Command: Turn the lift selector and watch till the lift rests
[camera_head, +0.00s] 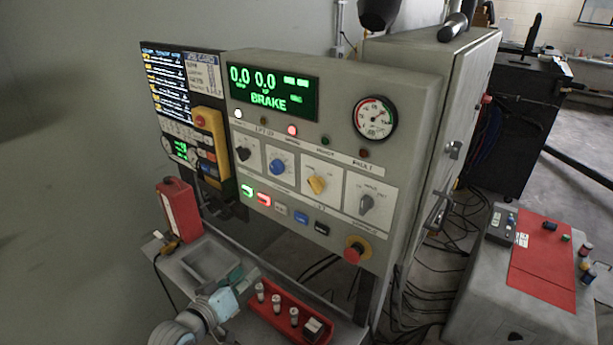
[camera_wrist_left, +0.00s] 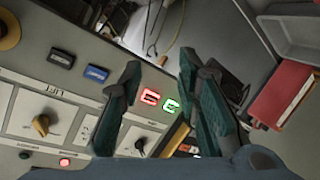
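A grey control panel (camera_head: 335,233) carries a row of knobs: a black knob (camera_head: 243,153), a blue knob (camera_head: 277,167), a yellow knob (camera_head: 317,184) and a dark grey knob (camera_head: 365,204). Their labels are too small to tell surely which is the lift selector. The display (camera_head: 270,92) reads 0.0, 0.0 and BRAKE. My left gripper (camera_head: 238,275) is below the panel, apart from the knobs. In the left wrist view, its fingers (camera_wrist_left: 160,62) are open and empty. The yellow knob (camera_wrist_left: 42,124) and black knob (camera_wrist_left: 140,143) show there; the blue knob is hidden. My right gripper is not in view.
A red emergency button (camera_head: 353,252) sticks out at the panel's lower right. Below are a grey tray (camera_head: 207,259) and a red holder (camera_head: 268,316) with small parts. A red case (camera_head: 179,210) stands at left. Cables (camera_head: 415,285) lie right of the cabinet.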

